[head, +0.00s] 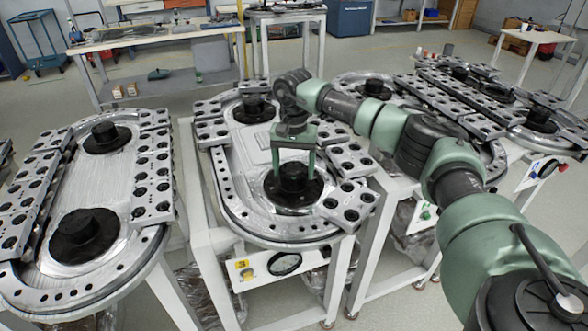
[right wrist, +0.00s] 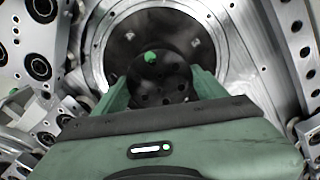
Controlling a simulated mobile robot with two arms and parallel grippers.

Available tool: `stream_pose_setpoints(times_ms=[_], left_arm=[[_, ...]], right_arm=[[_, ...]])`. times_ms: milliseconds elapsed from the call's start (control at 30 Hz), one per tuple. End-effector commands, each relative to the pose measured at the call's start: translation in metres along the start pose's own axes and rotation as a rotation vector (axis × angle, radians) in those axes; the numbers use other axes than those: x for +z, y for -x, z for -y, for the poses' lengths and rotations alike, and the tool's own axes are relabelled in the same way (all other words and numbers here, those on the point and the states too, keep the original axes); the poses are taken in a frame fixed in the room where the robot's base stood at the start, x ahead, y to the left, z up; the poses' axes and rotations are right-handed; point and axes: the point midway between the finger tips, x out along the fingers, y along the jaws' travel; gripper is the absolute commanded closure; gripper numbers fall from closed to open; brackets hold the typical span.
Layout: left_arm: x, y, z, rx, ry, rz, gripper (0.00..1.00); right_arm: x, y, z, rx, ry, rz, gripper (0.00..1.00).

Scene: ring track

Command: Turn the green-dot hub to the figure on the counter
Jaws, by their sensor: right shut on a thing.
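My right gripper (head: 294,172) reaches down over the middle ring track and is shut on the black hub (head: 292,184) at its near end. In the right wrist view the hub (right wrist: 163,88) stands between the two green fingers of the gripper (right wrist: 160,92), one on each side. The green dot (right wrist: 150,57) shows on the hub, at its upper edge and slightly left of centre in that view. A small yellow plate (head: 241,268) on the track's front panel bears a figure that looks like a 3. My left gripper is not in view.
The middle track (head: 225,198) carries linked metal blocks with black holes along both sides. Another black hub (head: 254,107) stands at its far end. Similar tracks stand close on the left (head: 100,255) and right. A workbench (head: 150,38) is behind.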

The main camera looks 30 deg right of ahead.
Motion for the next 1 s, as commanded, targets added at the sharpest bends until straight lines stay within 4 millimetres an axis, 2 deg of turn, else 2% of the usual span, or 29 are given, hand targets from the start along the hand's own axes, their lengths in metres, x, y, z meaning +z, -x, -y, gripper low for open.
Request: stream_pose_setpoints(times_ms=[433, 1000], left_arm=[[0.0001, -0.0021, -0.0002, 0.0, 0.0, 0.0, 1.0], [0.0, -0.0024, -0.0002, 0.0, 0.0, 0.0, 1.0]], right_arm=[[-0.0024, 0.0036, 0.0014, -0.005, 0.284, -0.008, 0.69], [-0.0026, 0.0041, 0.0019, -0.006, 0.352, -0.01, 0.69]])
